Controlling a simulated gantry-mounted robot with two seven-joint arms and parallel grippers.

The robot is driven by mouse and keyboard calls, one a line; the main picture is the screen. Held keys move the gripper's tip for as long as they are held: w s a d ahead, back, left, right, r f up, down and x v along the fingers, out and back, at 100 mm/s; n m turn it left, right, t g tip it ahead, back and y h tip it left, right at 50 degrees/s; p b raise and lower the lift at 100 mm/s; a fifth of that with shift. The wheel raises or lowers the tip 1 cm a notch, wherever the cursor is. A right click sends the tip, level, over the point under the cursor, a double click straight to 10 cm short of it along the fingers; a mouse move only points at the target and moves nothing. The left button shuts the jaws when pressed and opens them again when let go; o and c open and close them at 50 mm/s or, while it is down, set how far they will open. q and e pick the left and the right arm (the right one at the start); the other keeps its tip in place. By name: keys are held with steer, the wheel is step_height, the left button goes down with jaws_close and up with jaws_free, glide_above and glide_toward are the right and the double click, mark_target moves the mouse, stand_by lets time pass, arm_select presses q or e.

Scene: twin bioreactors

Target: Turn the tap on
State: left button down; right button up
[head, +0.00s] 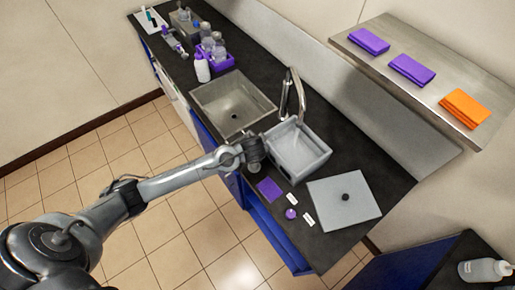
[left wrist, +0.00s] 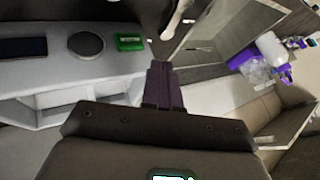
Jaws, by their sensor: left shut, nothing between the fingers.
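The tap (head: 301,92) is a tall chrome piece behind the grey box, beside the right end of the sink (head: 234,104). A pale, curved metal piece (left wrist: 176,20), which looks like part of the tap, shows at the top of the left wrist view, beyond my fingertips. My left gripper (head: 256,152) is at the counter's front, between the sink and the grey box, apart from the tap. In the left wrist view its dark fingers (left wrist: 161,84) are together and empty. Its fingertips are hard to make out in the head view. My right gripper is out of view.
A lid (head: 344,200), purple cloth and small items lie right. Bottles (head: 202,68) stand beyond the sink. A shelf (head: 400,85) overhangs.

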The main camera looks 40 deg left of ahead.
arm_select(q)
steer(key=x, duration=0.3)
steer(key=s+x, duration=0.1)
steer(key=x, duration=0.2)
steer(key=f+x, duration=0.1)
steer(key=x, duration=0.2)
steer(key=shift+s+d+f+b, duration=0.1)
steer(key=shift+s+f+b, duration=0.1)
steer(key=shift+b, duration=0.2)
steer(key=shift+w+a+f, duration=0.2)
steer(key=shift+w+f, duration=0.1)
steer(key=shift+f, duration=0.1)
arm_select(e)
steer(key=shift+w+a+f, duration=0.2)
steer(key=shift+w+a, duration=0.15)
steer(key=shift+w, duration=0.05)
arm_select(q)
steer(key=shift+w+a+n+g, duration=0.25)
steer(key=shift+a+n+g, duration=0.15)
steer(key=shift+a, duration=0.1)
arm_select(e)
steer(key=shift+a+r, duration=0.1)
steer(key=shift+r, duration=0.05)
